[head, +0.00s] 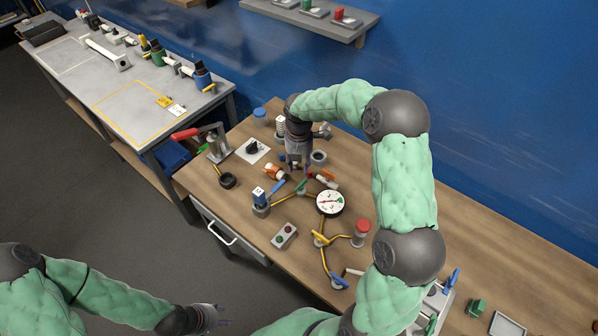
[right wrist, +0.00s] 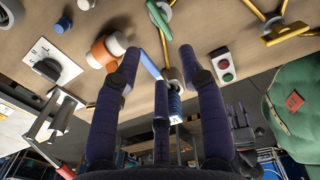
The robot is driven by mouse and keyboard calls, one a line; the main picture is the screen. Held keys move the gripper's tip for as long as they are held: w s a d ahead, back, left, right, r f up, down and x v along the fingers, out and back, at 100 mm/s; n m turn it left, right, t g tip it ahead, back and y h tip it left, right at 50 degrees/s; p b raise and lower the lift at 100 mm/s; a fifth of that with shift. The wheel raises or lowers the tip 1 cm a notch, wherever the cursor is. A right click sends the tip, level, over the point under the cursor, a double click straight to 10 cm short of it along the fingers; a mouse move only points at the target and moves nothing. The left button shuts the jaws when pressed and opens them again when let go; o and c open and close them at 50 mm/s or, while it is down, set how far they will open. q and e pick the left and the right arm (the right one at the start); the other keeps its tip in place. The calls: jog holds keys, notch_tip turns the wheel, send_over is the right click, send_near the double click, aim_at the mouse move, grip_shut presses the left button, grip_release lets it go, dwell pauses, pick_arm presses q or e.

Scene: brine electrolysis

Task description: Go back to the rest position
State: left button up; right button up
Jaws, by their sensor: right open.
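My right gripper (head: 296,164) hangs over the back of the wooden workbench (head: 475,222), pointing down. In the right wrist view its dark fingers (right wrist: 158,75) are spread with nothing between them that I can see as held. A blue-handled valve (right wrist: 150,66) and an orange and white fitting (right wrist: 106,48) show beyond the fingers. My left gripper (head: 222,317) is low in the head view, out in front of the bench over the floor. It is small and dark there, and its finger gap is unclear.
A round gauge (head: 329,202), yellow pipes (head: 287,198), a red-topped cylinder (head: 361,233) and a two-button box (head: 284,236) sit on the bench near my right arm. A grey table (head: 125,90) is at the left.

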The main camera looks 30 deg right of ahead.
jog(key=shift+r, duration=0.5)
